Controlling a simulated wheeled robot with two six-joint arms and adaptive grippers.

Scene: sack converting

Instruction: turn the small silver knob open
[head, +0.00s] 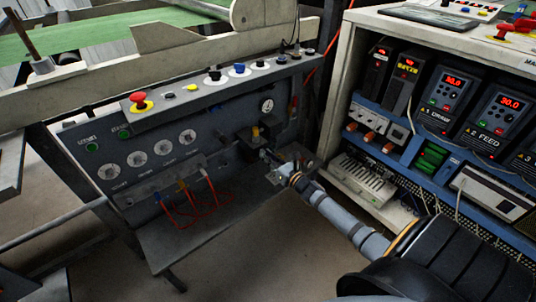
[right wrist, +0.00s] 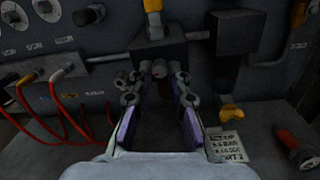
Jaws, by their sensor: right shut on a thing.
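My right gripper (head: 268,156) reaches in from the lower right to the front of the grey control panel. In the right wrist view its two fingers (right wrist: 159,78) are closed on the small silver knob (right wrist: 159,68), just below a dark block. The fingers hide most of the knob, so I cannot tell how far it is turned. In the head view the gripper hides the knob. My left gripper is not in view.
A yellow-topped valve block (head: 257,133) sits just above the gripper. A yellow knob (right wrist: 232,112) and an orange-red handle (right wrist: 288,138) are to the right. Red hoses (head: 190,205) hang at the left. A cabinet with displays (head: 425,95) stands close on the right.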

